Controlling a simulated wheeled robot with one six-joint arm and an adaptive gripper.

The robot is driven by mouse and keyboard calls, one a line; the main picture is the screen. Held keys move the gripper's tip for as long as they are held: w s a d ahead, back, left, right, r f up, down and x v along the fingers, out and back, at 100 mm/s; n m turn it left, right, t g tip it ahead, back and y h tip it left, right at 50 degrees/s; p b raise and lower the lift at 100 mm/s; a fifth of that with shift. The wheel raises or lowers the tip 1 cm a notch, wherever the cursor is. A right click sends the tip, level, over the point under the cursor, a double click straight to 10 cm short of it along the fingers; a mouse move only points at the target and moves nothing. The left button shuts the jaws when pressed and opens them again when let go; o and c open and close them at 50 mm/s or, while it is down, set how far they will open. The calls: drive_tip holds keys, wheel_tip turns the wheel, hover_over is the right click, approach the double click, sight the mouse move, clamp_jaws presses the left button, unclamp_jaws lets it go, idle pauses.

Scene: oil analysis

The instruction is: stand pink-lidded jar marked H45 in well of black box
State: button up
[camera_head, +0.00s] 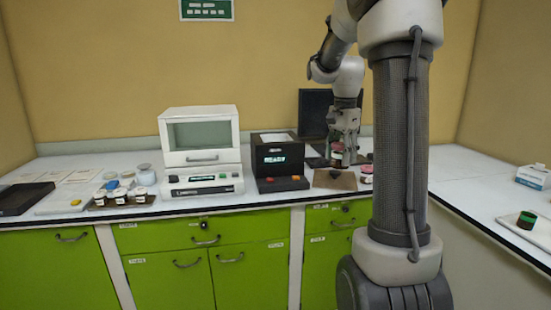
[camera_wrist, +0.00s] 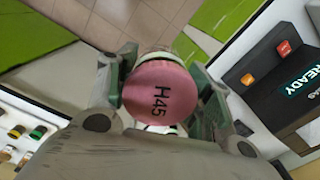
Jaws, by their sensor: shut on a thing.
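My gripper (camera_wrist: 165,92) is shut on the pink-lidded jar marked H45 (camera_wrist: 158,97), one finger on each side of the lid. In the wrist view the lid faces the camera and hides most of the jar's body. In the head view my gripper (camera_head: 344,146) holds the jar (camera_head: 337,157) above the counter, right of the black box. The black box (camera_head: 277,155) has a lit READY display and red and orange buttons on its front ledge; it also shows at the right of the wrist view (camera_wrist: 262,95). I cannot make out its well.
A brown mat (camera_head: 335,180) lies below my gripper. A white instrument (camera_head: 201,150) stands left of the black box. Several lidded jars (camera_head: 120,196) stand farther left. A dark monitor (camera_head: 313,112) is behind.

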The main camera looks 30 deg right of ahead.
drive_tip(key=shift+s+a+r+m, duration=0.1)
drive_tip(key=shift+s+a+m, duration=0.05)
drive_tip(key=shift+s+m, duration=0.3)
drive_tip(key=shift+s+a+r+m, duration=0.1)
drive_tip(key=shift+s+m, duration=0.1)
drive_tip(key=shift+m, duration=0.35)
drive_tip(key=m, duration=0.1)
drive_tip(key=s+m, duration=0.1)
drive_tip(key=m, duration=0.1)
drive_tip(key=shift+s+a, duration=0.3)
drive_tip(key=shift+a, duration=0.05)
drive_tip(key=shift+m, duration=0.3)
